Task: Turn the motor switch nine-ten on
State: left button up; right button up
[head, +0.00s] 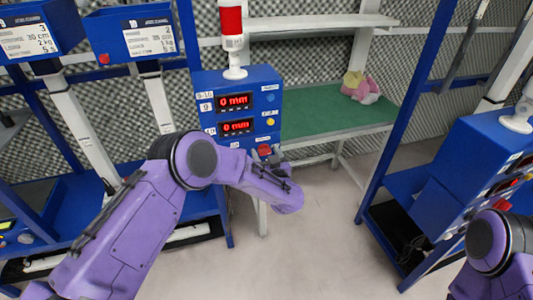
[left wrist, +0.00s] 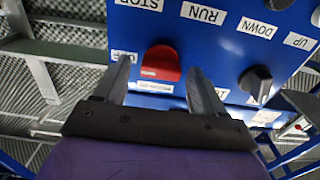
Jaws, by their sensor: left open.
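The blue control box (head: 238,102) marked 9-10 carries two red displays that each read 0 mm. A red switch (head: 264,149) sits low on its front. In the left wrist view the red switch (left wrist: 161,63) lies between the two fingers, with small labels around it, one partly covered by the left finger. My left gripper (left wrist: 159,72) is open, one finger on each side of the switch. I cannot tell whether a finger touches it. In the head view the left gripper (head: 272,162) is at the box's lower edge, partly hidden by its own wrist. My right gripper is out of view.
A black knob (left wrist: 257,80) is right of the switch, near the right finger. A red and white signal lamp (head: 232,38) stands on the box. A green-topped bench (head: 320,119) with a pink and yellow item (head: 360,87) is behind. Another blue box (head: 465,175) stands at right.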

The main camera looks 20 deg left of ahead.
pick_arm(q)
jog(key=c, duration=1.1)
jog(key=shift+o, duration=0.2)
jog(key=shift+f, duration=0.1)
jog(key=n+b, duration=0.2)
jog(key=n, duration=0.2)
jog(key=shift+s+a+f+b, duration=0.1)
jog(key=shift+f+b, duration=0.05)
jog(key=shift+b, duration=0.25)
jog(key=n+b, duration=0.2)
jog(key=n, duration=0.3)
jog(key=shift+f+b, duration=0.1)
jog(key=shift+b, duration=0.25)
jog(key=shift+s+a+f+n+b, duration=0.1)
jog(key=shift+n+b, duration=3.05)
jog(key=shift+n, duration=1.25)
